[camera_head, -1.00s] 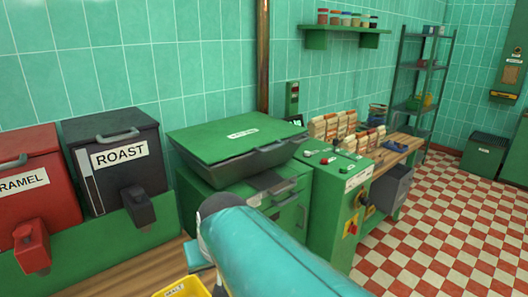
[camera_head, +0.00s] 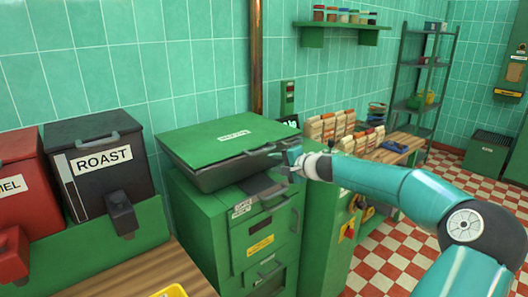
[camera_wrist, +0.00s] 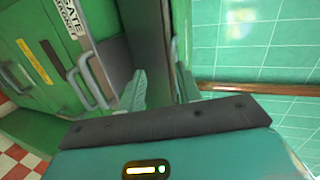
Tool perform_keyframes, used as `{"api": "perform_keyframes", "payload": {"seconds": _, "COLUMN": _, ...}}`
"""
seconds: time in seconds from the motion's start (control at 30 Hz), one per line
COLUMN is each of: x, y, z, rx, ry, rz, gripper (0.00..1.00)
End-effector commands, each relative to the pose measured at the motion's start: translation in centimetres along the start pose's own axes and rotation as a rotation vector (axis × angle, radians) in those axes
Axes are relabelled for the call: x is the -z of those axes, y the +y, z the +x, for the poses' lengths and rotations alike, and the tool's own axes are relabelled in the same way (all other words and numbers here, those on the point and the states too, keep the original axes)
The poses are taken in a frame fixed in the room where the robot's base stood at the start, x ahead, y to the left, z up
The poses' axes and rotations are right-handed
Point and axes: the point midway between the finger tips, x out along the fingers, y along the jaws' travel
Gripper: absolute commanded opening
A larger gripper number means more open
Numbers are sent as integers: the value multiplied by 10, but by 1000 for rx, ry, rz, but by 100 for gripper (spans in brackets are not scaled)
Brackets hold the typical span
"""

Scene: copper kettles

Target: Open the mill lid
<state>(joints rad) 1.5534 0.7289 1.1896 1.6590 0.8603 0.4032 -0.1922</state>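The mill is a green cabinet (camera_head: 205,215) with drawers. Its flat green lid (camera_head: 210,148), with a white label, lies down over a dark grey hopper body (camera_head: 215,178). A thin handle (camera_head: 262,150) runs along the lid's front edge. My gripper (camera_head: 284,160) is at the right end of that front edge, by the handle. In the wrist view my gripper (camera_wrist: 160,88) has its two teal fingers apart, with the lid's edge region between or just beyond them. I cannot tell whether they touch it.
Roast (camera_head: 98,165) and red (camera_head: 18,205) bins stand at the left above a wooden counter (camera_head: 130,280). A copper pipe (camera_head: 256,60) runs up the tiled wall behind the lid. A shelf of jars (camera_head: 343,32) hangs right. Checkered floor (camera_head: 385,265) is open at lower right.

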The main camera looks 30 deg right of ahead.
Motion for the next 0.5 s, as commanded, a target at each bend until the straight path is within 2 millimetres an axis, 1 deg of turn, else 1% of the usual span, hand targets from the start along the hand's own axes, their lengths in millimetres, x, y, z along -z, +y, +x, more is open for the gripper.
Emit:
{"api": "perform_keyframes", "payload": {"seconds": 0.03, "x": 21, "y": -2, "z": -12, "rx": 37, "ry": 31, "rz": 38, "gripper": 34}}
{"api": "perform_keyframes", "payload": {"seconds": 0.1, "x": 38, "y": -6, "z": -22, "rx": 68, "ry": 57, "rz": 67, "gripper": 34}}
{"api": "perform_keyframes", "payload": {"seconds": 0.2, "x": 47, "y": -8, "z": -25, "rx": 85, "ry": 71, "rz": 83, "gripper": 34}}
{"api": "perform_keyframes", "payload": {"seconds": 0.27, "x": 48, "y": -9, "z": -21, "rx": 86, "ry": 72, "rz": 84, "gripper": 34}}
{"api": "perform_keyframes", "payload": {"seconds": 0.37, "x": 48, "y": -9, "z": -9, "rx": 85, "ry": 70, "rz": 82, "gripper": 34}}
{"api": "perform_keyframes", "payload": {"seconds": 0.5, "x": 50, "y": -11, "z": 14, "rx": 84, "ry": 68, "rz": 81, "gripper": 34}}
